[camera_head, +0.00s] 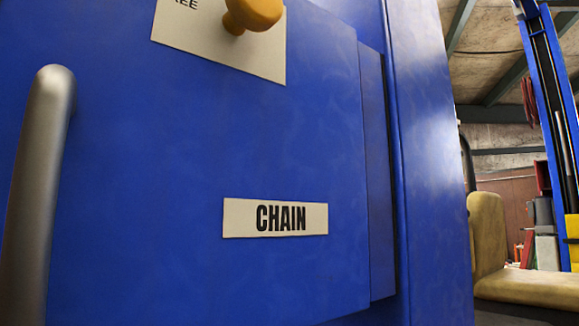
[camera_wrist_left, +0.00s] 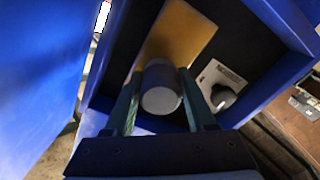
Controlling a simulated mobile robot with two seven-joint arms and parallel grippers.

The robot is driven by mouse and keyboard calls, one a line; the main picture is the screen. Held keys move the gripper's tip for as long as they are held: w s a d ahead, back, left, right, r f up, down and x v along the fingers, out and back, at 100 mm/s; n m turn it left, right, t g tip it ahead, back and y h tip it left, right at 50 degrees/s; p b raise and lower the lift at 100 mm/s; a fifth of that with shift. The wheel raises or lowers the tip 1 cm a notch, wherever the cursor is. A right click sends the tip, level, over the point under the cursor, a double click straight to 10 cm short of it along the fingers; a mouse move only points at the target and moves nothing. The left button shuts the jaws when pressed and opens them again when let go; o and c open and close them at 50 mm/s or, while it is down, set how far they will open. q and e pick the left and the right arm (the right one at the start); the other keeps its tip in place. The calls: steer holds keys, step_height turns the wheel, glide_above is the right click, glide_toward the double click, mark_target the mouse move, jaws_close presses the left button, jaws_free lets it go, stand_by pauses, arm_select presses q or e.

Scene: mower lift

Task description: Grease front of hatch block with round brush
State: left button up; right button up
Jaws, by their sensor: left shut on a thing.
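In the left wrist view my left gripper (camera_wrist_left: 160,74) is shut on a short grey cylinder (camera_wrist_left: 161,100), whose pale round end faces the camera. I cannot tell whether it is the round brush. The gripper reaches into an open, dark-lined blue compartment (camera_wrist_left: 280,22). A yellow-tan panel (camera_wrist_left: 180,38) lies beyond the cylinder; contact between them cannot be told. The hatch block cannot be identified in either view. Neither gripper shows in the head view.
A blue door (camera_head: 170,150) with a CHAIN label (camera_head: 275,217), a grey handle (camera_head: 38,190) and a yellow knob (camera_head: 252,14) fills the head view. In the wrist view, a pale plate with a dark knob (camera_wrist_left: 222,97) sits right of the cylinder. A tan seat (camera_head: 490,240) stands at right.

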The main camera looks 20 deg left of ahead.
arm_select(q)
steer(key=shift+r, duration=2.8)
steer(key=shift+d+f+b, duration=0.1)
steer(key=shift+f+b, duration=1.1)
steer(key=shift+f, duration=0.75)
steer(key=shift+f+b, duration=0.8)
steer(key=shift+f, duration=0.4)
steer(key=shift+f+b, duration=0.45)
steer(key=shift+f, duration=0.3)
step_height(320, 180, down, 6)
steer(key=b, duration=0.4)
steer(key=shift+f, duration=0.2)
